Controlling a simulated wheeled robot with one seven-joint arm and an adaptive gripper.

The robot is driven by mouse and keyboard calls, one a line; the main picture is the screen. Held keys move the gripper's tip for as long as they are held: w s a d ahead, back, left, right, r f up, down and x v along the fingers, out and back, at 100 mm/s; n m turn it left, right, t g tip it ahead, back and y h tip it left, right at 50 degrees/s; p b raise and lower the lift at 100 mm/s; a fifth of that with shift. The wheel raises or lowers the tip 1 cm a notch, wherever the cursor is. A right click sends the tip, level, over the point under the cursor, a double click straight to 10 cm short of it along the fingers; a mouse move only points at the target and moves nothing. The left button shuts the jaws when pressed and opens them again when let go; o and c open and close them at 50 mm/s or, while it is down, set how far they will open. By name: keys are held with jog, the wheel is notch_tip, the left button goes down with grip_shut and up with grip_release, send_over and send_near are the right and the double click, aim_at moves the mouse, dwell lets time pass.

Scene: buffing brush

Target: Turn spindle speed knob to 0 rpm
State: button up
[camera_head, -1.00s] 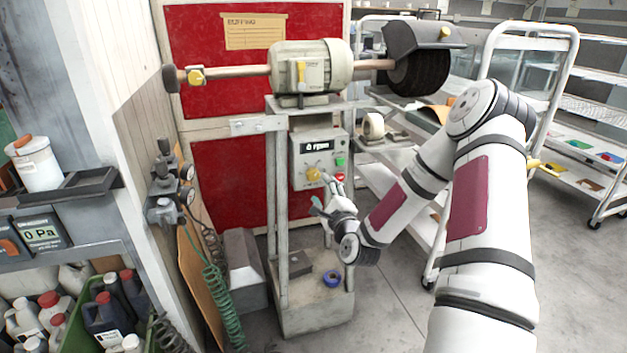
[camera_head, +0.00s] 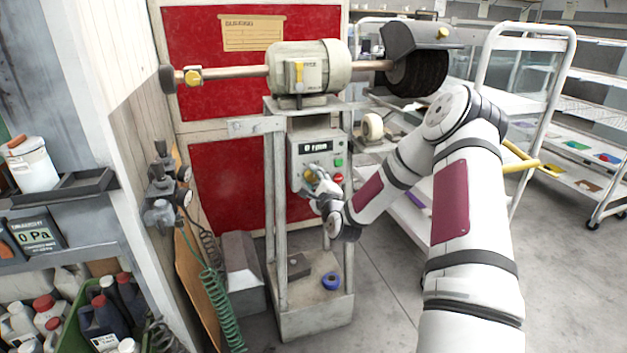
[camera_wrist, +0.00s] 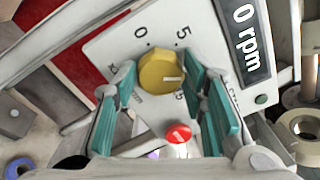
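The yellow spindle speed knob (camera_wrist: 160,70) sits on the light control panel (camera_wrist: 110,48), near printed marks 0 and 5. The display (camera_wrist: 245,38) reads 0 rpm. My gripper (camera_wrist: 163,76) is open, its teal-padded fingers on either side of the knob. Whether a pad touches it I cannot tell. In the head view my gripper (camera_head: 317,184) is at the panel just below the knob (camera_head: 310,174), partly hiding it.
A red button (camera_wrist: 178,132) lies just below the knob, close to my fingers. The buffing motor (camera_head: 310,67) with its spindle and dark brush (camera_head: 418,73) stands above the panel. A white cart (camera_head: 508,105) is behind my arm. A blue tape roll (camera_head: 331,281) lies on the stand's base.

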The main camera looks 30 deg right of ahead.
jog(key=c, duration=0.5)
jog(key=shift+n, duration=0.3)
jog(key=shift+a+n, duration=0.1)
jog(key=shift+n, duration=0.9)
jog(key=n+b, duration=0.1)
jog(key=n, duration=0.3)
jog(key=n+b, duration=0.3)
jog(key=n, duration=0.3)
jog(key=shift+f+n+b, duration=0.15)
jog(key=shift+n+b, duration=0.25)
jog(key=n+b, duration=0.4)
jog(key=n, duration=0.1)
jog(key=shift+b, duration=0.3)
jog(key=n+b, duration=0.5)
jog(key=shift+n, duration=0.4)
